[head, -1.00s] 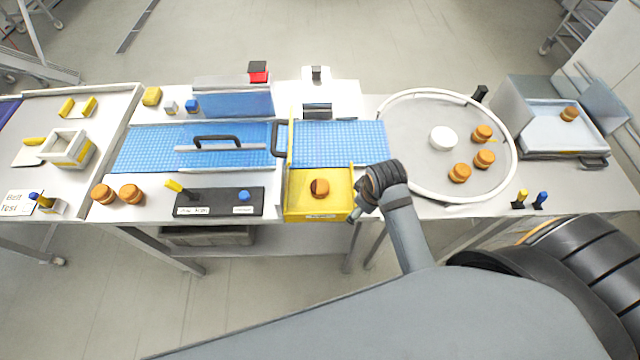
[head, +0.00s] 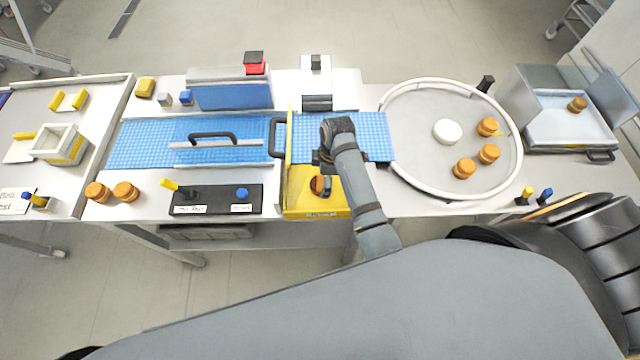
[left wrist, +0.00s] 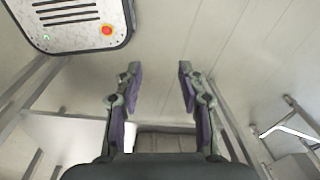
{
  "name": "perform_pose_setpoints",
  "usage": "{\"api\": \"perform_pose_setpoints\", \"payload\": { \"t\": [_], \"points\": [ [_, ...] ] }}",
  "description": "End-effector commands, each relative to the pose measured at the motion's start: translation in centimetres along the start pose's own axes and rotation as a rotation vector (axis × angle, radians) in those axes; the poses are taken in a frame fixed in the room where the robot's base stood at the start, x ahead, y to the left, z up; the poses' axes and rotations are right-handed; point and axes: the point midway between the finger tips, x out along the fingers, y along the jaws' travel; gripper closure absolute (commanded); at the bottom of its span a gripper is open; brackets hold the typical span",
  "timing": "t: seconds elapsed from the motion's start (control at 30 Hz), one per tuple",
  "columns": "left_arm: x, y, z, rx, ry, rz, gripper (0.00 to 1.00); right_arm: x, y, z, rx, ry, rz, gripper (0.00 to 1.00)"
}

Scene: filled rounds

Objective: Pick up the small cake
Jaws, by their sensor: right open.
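A small orange-brown round cake (head: 316,184) sits in the yellow tray (head: 312,212) at the end of the blue belt. My right gripper (head: 324,182) is over this tray and hides part of the cake. Its jaws are open; I cannot tell whether they touch the cake. My left gripper (left wrist: 157,75) shows only in the left wrist view, open and empty, with floor and table legs beyond it.
Several similar cakes stand elsewhere: a pair at the left (head: 111,192) and others on the round white-rimmed table (head: 399,178). A black control panel (head: 218,199) lies left of the tray. A yellow upright plate (head: 288,150) borders the tray.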

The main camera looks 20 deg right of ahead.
Motion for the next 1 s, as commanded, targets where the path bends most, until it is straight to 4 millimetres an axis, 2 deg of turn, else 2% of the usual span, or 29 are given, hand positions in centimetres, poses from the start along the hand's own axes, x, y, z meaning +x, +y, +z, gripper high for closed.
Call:
{"api": "perform_pose_setpoints", "payload": {
  "t": [0.07, 0.17, 0.3, 0.4, 0.5, 0.7, 1.0],
  "points": [
    [0.0, 0.0, 0.5, 0.000, -0.007, 0.000, 0.60, 0.2, 0.0, 0.0, 0.000, 0.000, 0.002, 0.16],
    [0.0, 0.0, 0.1, 0.000, -0.001, 0.000, 0.60, 0.7, 0.1, -0.1, 0.001, 0.000, 0.001, 0.16],
    [0.0, 0.0, -2.3, -0.002, 0.034, -0.001, 0.60, 3.0, 0.6, -0.5, 0.001, -0.001, -0.002, 0.16],
    [0.0, -0.1, -3.3, -0.002, 0.051, -0.001, 0.60, 4.5, 0.7, -0.6, 0.001, -0.001, 0.000, 0.16],
    [0.0, -0.1, -3.1, -0.002, 0.047, -0.001, 0.60, 5.3, 0.7, -0.6, 0.001, 0.000, 0.002, 0.16],
    [0.0, 0.0, -1.8, -0.001, 0.027, 0.000, 0.60, 5.3, 0.7, -0.6, 0.001, 0.000, 0.003, 0.16],
    [0.0, 0.0, -1.6, -0.001, 0.024, 0.000, 0.60, 5.3, 0.7, -0.6, 0.001, 0.000, 0.002, 0.55]
  ]
}}
